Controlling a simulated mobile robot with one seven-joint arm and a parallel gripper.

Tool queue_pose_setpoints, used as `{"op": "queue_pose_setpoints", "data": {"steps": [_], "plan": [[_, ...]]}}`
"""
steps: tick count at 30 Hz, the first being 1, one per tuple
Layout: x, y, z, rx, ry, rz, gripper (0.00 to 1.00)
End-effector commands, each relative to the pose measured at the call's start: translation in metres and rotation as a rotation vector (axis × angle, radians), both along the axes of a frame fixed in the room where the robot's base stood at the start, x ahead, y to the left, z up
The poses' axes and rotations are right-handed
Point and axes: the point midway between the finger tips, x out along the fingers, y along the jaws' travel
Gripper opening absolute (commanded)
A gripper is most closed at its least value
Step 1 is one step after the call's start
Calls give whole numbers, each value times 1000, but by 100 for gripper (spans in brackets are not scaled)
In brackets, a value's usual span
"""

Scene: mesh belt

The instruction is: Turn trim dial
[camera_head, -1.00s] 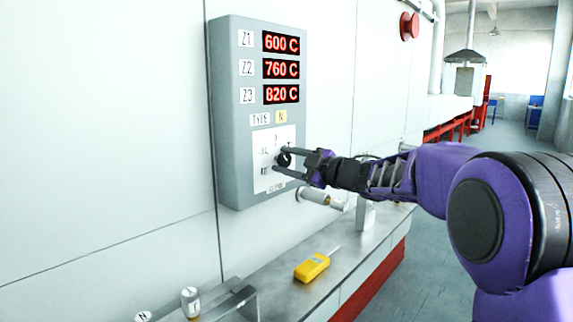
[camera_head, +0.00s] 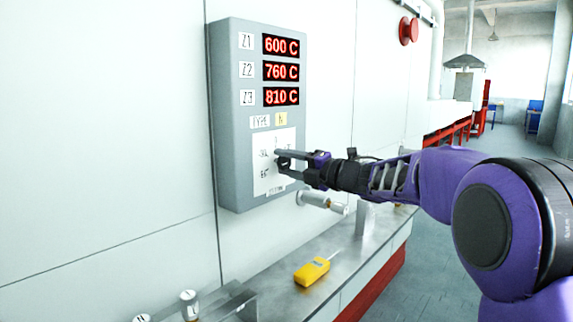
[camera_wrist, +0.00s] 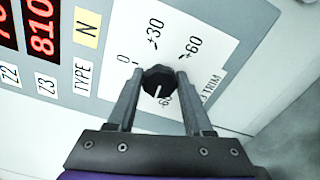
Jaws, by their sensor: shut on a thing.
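The trim dial (camera_wrist: 158,80) is a small black knob on a white scale plate (camera_wrist: 180,45), with a white pointer line that points down in the wrist view, near a partly covered "60" mark. Marks 0, +30 and +60 also show around it. My gripper (camera_wrist: 157,76) is shut on the dial, one finger on each side. In the head view my gripper (camera_head: 281,161) reaches in from the right to the plate on the grey control box (camera_head: 230,120), and its fingers mostly hide the dial. The red displays (camera_head: 281,71) read 600 C, 760 C and 810 C.
A metal bench (camera_head: 340,255) runs below the box, with a yellow handheld device (camera_head: 312,271) on it. A metal cylinder fitting (camera_head: 318,200) sticks out below the box, close under my gripper. A red button (camera_head: 408,31) is on the wall at upper right.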

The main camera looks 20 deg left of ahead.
Motion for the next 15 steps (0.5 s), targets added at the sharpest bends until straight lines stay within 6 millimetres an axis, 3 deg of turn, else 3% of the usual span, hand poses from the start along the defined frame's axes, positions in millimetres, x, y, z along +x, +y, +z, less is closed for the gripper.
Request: {"op": "queue_pose_setpoints", "data": {"steps": [15], "plan": [[0, 0, -1, -147, -352, 1, 0]]}}
